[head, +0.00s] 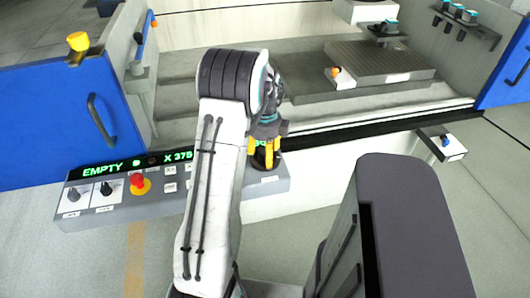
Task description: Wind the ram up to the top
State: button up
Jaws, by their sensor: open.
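My gripper (265,158), with yellow fingers, points down over the right part of the grey control panel (110,212). It is open, with part of a dark round thing showing between and below the fingers; I cannot tell whether they touch it. The panel has two black knobs at its left, a red mushroom button (137,181) on a yellow base, and several small pale buttons (170,188). I cannot pick out the ram for certain; a white block (365,10) is cut by the top edge.
Blue doors (50,125) with dark handles stand open on both sides of the machine's bay. Inside lies a grey slotted plate (378,62) with an orange-tipped part (340,77). A small white box (443,145) juts out at the right. Floor shows left and right.

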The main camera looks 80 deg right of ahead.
jog(key=c, duration=1.2)
